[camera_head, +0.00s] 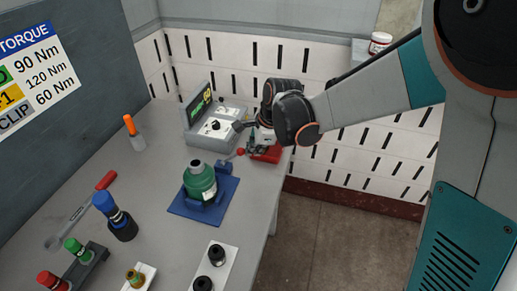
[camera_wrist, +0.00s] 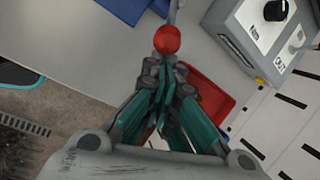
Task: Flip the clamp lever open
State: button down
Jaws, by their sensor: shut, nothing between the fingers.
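The clamp lever ends in a red ball knob (camera_wrist: 167,39) on a thin metal rod, at the top centre of the wrist view; the knob (camera_head: 240,152) also shows beside the blue clamp (camera_head: 224,168) in the head view. The clamp stands on a blue base plate (camera_head: 227,208) with a green bottle-shaped part (camera_head: 200,180) in it. My gripper (camera_wrist: 165,68) is shut and empty, its fingertips just below the knob in the wrist view. I cannot tell whether they touch it. In the head view my wrist partly hides the gripper (camera_head: 258,142).
A red tray (camera_head: 266,154) lies under my gripper at the table's right edge. A grey control box (camera_head: 205,138) with a dial and display stands behind it.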

jog(key=w+a+r+g+h+p, duration=0.2)
jog(key=a+r+h+p, duration=0.1)
jog(key=a+r+h, duration=0.2)
jog(key=shift+w+a, duration=0.4)
jog(key=shift+a, duration=0.9)
jog(key=shift+a+n, duration=0.1)
jog(key=shift+n, duration=0.2)
jog(key=d, duration=0.4)
jog(key=a+r+p, duration=0.2)
jog(key=a+r, duration=0.1)
jog(key=r, duration=0.6)
jog(key=shift+w+a+r, duration=0.2)
jog(key=shift+a, duration=0.05)
